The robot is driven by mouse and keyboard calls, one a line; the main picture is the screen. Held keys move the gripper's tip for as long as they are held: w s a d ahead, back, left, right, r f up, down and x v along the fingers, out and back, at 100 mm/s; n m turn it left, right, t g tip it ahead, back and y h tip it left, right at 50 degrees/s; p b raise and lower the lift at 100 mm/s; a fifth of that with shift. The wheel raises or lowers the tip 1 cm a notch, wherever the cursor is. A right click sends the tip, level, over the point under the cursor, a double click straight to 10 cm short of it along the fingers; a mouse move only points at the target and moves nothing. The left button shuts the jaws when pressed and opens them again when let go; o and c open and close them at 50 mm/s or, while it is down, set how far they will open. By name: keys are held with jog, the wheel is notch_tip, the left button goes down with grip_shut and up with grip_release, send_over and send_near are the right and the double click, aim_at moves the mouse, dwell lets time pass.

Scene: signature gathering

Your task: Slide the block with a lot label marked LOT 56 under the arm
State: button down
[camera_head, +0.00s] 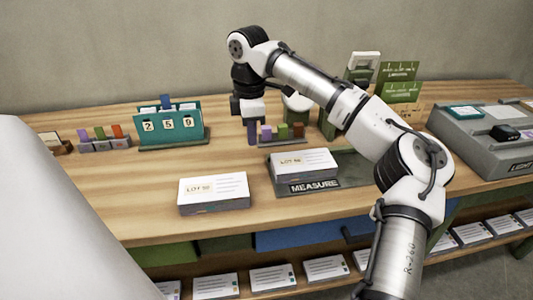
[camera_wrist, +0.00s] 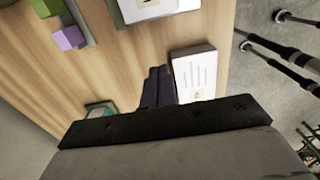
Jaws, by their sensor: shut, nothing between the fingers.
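A white block (camera_head: 213,193) with printed lines and a tan lot label lies on the table, left of the measuring station. A second white block (camera_head: 305,164) with a similar label lies on the dark plate (camera_head: 350,178) marked MEASURE. Both labels begin with LOT, but the numbers are too small to read surely. My gripper (camera_head: 252,132) points down behind the blocks, shut and empty, apart from both. In the wrist view its fingers (camera_wrist: 157,87) are beside a white printed block (camera_wrist: 195,76) in the picture; contact cannot be told. My arm hides part of the station.
A teal holder (camera_head: 170,125) showing 2 5 9 stands at the back left, with small coloured blocks (camera_head: 104,137) beside it. More coloured blocks (camera_head: 282,133) stand near my gripper. A grey light box (camera_head: 485,140) is at right. White blocks (camera_head: 280,277) lie on the lower shelf.

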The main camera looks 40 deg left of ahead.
aim_at(319, 158)
notch_tip(319, 158, down, 10)
jog(key=shift+r, duration=0.2)
jog(key=shift+w+d+r+p, duration=0.2)
jog(key=shift+w+d+p, duration=0.25)
jog(key=shift+w+d, duration=0.5)
jog(key=shift+w+d+f, duration=0.1)
jog(key=shift+w+d, duration=0.15)
jog(key=shift+w, duration=0.3)
jog(key=w+d+p, duration=0.2)
jog(key=w+d, duration=0.2)
jog(key=w+d+p, duration=0.3)
jog(key=w+d, duration=0.1)
jog(key=w, duration=0.1)
jog(key=w+d+p, duration=0.2)
jog(key=w+d, duration=0.2)
jog(key=w, duration=0.1)
jog(key=shift+p, duration=0.35)
jog(key=s+a+p, duration=0.2)
jog(key=s+a, duration=0.1)
jog(key=shift+s, duration=0.1)
notch_tip(319, 158, up, 10)
jog(key=b, duration=0.2)
jog(key=shift+d, duration=0.2)
